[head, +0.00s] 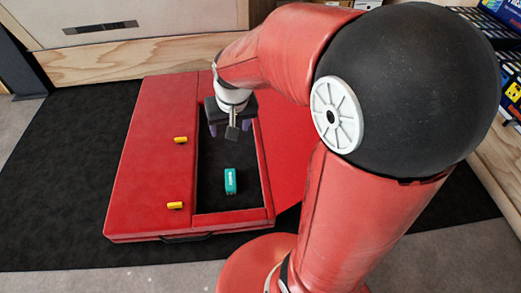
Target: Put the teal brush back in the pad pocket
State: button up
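The teal brush (230,181) shows in the head view as a small teal block with a pale mark. It is within the dark, red-edged rectangular opening of the red pad (150,160), near its front half. This opening appears to be the pad pocket (215,203). My gripper (230,130) points down over the back part of the opening, behind the brush and apart from it. Its two purple-tipped fingers look spread, with nothing visible between them. A grey part of my gripper hangs in front and partly hides the gap.
Two yellow pieces (175,205) sit on the pad's left panel. A dark mat (75,150) lies under the pad. A wooden-edged bench (130,65) stands behind, and shelves with colourful boxes (508,85) are at the right. My arm hides much of the pad's right side.

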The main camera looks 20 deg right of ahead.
jog(key=s+r+t, duration=0.1)
jog(key=s+r, duration=0.3)
jog(key=s, duration=0.4)
jog(key=s+r+n+t, duration=0.1)
jog(key=s+r, duration=0.3)
jog(key=s, duration=0.5)
jog(key=shift+d, duration=0.4)
jog(key=shift+w+r, duration=0.1)
notch_tip(320, 180, up, 7)
jog(key=p, duration=0.6)
jog(key=shift+p, duration=0.35)
jog(key=shift+c, duration=0.4)
